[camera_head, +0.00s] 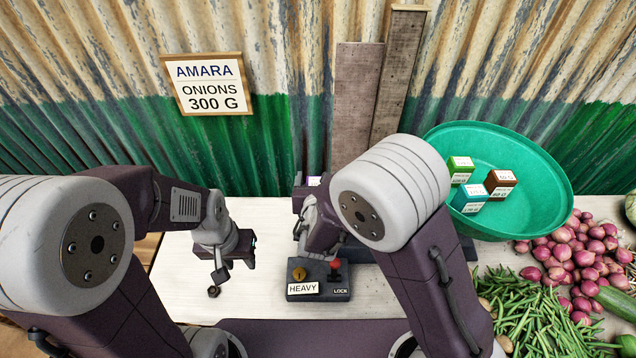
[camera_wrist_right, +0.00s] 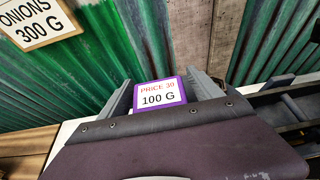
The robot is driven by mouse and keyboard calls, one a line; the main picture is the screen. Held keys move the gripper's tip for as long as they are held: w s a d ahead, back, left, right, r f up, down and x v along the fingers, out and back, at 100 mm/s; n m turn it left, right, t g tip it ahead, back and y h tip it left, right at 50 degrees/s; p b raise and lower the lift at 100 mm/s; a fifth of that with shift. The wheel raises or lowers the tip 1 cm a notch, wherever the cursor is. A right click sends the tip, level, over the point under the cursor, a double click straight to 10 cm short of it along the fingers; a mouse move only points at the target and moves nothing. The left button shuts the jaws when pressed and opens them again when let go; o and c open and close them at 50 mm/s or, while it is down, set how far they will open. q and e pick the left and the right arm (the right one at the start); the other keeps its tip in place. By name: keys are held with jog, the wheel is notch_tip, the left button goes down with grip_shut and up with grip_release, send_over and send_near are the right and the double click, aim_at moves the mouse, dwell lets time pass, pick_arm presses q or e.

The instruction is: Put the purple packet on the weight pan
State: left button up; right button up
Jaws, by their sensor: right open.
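The purple packet (camera_wrist_right: 160,95), with a white label reading "PRICE 30 100 G", sits between the two grey fingers of my right gripper (camera_wrist_right: 163,88) in the right wrist view. The fingers are open on either side of it. In the head view only a sliver of the packet (camera_head: 314,181) shows above my right gripper (camera_head: 308,192); my arm hides the rest. My left gripper (camera_head: 235,268) is empty over the left of the table, its fingers apart. The weight pan cannot be clearly made out; my right arm covers much of the dark balance.
A control box (camera_head: 318,290) with a "HEAVY" label and red lock knob stands at the table's front. A green basin (camera_head: 540,210) holds several small boxes at right, beside onions (camera_head: 590,240) and green beans (camera_head: 540,315). A sign (camera_head: 208,84) reads "ONIONS 300 G". Table left is mostly clear.

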jog(key=v, duration=0.9)
jog(key=shift+s+a+r, duration=0.1)
jog(key=shift+r, duration=0.1)
jog(key=b+v, duration=0.1)
jog(key=b, duration=0.4)
jog(key=shift+s, duration=0.35)
jog(key=shift+s+r+b, duration=0.1)
jog(key=shift+s+b, duration=0.15)
jog(key=shift+b, duration=0.2)
jog(key=shift+s+r, duration=0.2)
jog(key=shift+r, duration=0.05)
